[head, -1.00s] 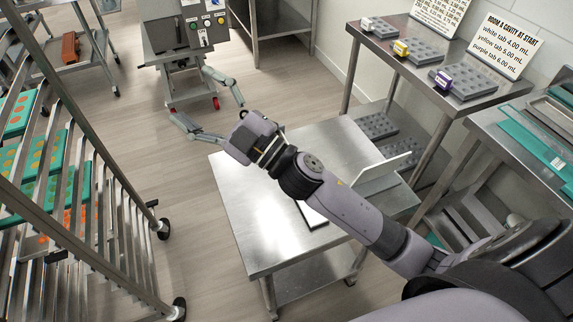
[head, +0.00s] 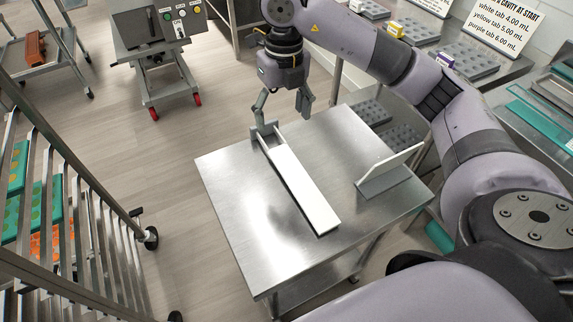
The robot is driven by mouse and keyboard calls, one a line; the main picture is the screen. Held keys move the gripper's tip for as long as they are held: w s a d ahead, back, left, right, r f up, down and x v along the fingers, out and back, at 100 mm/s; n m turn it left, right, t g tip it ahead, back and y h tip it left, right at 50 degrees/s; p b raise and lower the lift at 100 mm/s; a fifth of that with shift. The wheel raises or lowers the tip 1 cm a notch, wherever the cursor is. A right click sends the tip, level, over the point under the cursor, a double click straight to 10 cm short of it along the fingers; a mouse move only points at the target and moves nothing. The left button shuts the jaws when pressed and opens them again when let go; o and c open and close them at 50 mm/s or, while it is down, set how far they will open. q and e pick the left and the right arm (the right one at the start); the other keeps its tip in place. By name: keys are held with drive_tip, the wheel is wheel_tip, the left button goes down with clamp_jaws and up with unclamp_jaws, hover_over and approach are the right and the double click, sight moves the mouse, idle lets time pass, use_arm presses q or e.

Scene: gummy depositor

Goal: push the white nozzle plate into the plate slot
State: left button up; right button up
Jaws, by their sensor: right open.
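A long white plate (head: 302,190), which looks like the nozzle plate, lies flat on the steel table (head: 235,215). A grey U-shaped end piece (head: 266,133) shows at its far end. My right gripper (head: 282,108) points down at that far end, with its two fingers spread. One finger is close to the grey end piece; I cannot tell whether they touch. I cannot pick out the plate slot with certainty. A machine with a button panel (head: 181,14) stands behind at upper left. My left gripper is not in view.
A white upright panel on a grey base (head: 378,186) stands at the table's right side. A tray rack (head: 75,215) is at left. A shelf with grey moulds (head: 470,60) is at upper right. Open floor (head: 200,125) lies between machine and table.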

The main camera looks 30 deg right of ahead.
hover_over(287, 162)
drive_tip(key=f, duration=1.1)
drive_tip(key=shift+s+a+f, duration=0.25)
drive_tip(key=shift+s+a, duration=0.05)
drive_tip(key=shift+s, duration=0.05)
drive_tip(key=shift+w+d+f+p, duration=0.15)
drive_tip(key=shift+f+p, duration=0.15)
drive_tip(key=shift+f, duration=1.1)
drive_tip(key=shift+d+f+p, duration=0.1)
drive_tip(key=shift+f+p, duration=0.15)
drive_tip(key=shift+f, duration=1.15)
drive_tip(key=shift+c, duration=0.4)
drive_tip(key=c, duration=1.4)
drive_tip(key=shift+w+r, duration=0.1)
drive_tip(key=shift+r, duration=0.05)
